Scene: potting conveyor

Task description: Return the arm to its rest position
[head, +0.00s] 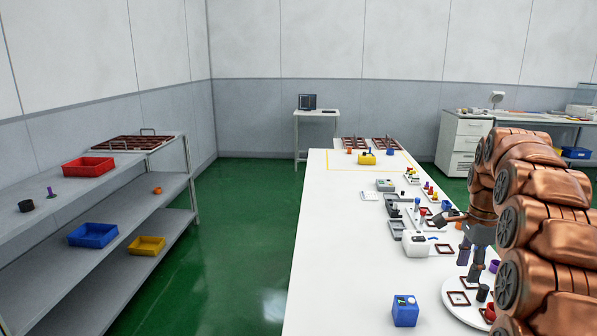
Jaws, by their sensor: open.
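My copper-coloured arm (540,200) fills the right side of the head view, bent over the white table. My gripper (469,268) hangs from it, pointing down, with its dark fingers apart. I see nothing held between them. It is above or just behind a round white plate (455,305) at the table's right edge; the exact height cannot be told. The plate carries dark square frames and a dark cylinder (482,293). The arm hides the plate's right part and some of the table.
The long white table (345,250) holds a blue box (405,311) in front, a white device (415,244) and several small trays and parts close to my gripper. Its left half is clear. A grey shelf (165,205) with bins stands left, across open green floor (235,240).

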